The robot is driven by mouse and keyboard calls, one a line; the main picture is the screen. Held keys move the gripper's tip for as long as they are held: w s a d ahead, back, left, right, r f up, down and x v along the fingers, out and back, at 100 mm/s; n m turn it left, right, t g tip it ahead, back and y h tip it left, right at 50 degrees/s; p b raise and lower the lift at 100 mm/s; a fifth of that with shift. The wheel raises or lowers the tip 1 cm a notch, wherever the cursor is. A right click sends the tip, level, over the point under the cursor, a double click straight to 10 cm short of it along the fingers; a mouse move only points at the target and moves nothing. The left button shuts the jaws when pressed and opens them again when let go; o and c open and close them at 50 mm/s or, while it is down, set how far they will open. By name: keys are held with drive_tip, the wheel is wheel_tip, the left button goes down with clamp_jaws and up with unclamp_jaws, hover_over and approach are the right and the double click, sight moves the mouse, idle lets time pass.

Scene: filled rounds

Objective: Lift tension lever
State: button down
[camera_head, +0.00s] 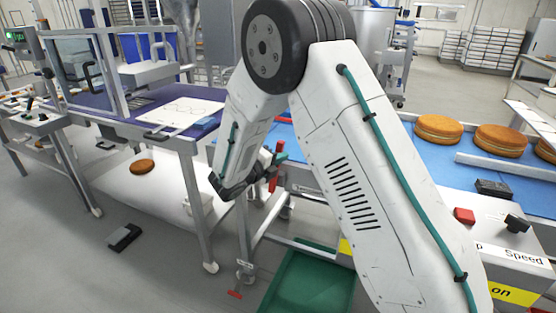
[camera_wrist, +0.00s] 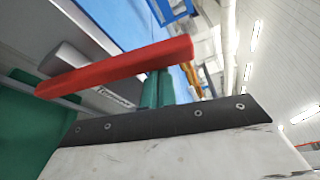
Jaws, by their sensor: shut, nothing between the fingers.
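The red tension lever (camera_wrist: 120,68) is a long bar running across the wrist view, higher at its right end. A partly readable label (camera_wrist: 116,97) shows on the grey panel beneath it. My gripper (camera_wrist: 158,88) has teal fingers that are shut and empty. The lever covers part of the fingers in the wrist view; I cannot tell whether they touch. In the head view, my gripper (camera_head: 279,153) is left of my forearm, close to the red lever (camera_head: 274,180) at the end of the blue conveyor. My arm hides part of that area.
Filled rounds (camera_head: 438,128) stand on the blue conveyor (camera_head: 415,165) at the right. A control box with a red button (camera_head: 464,215) is at lower right. A green crate (camera_head: 310,283) stands below. One brown round (camera_head: 142,166) lies under the left table.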

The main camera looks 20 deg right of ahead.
drive_tip(key=shift+w+a+r, duration=0.2)
drive_tip(key=shift+w+a, duration=0.1)
drive_tip(key=s+a, duration=0.5)
drive_tip(key=s, duration=0.2)
drive_tip(key=shift+s+a+f, duration=0.3)
drive_tip(key=shift+s+a, duration=0.05)
idle(0.5)
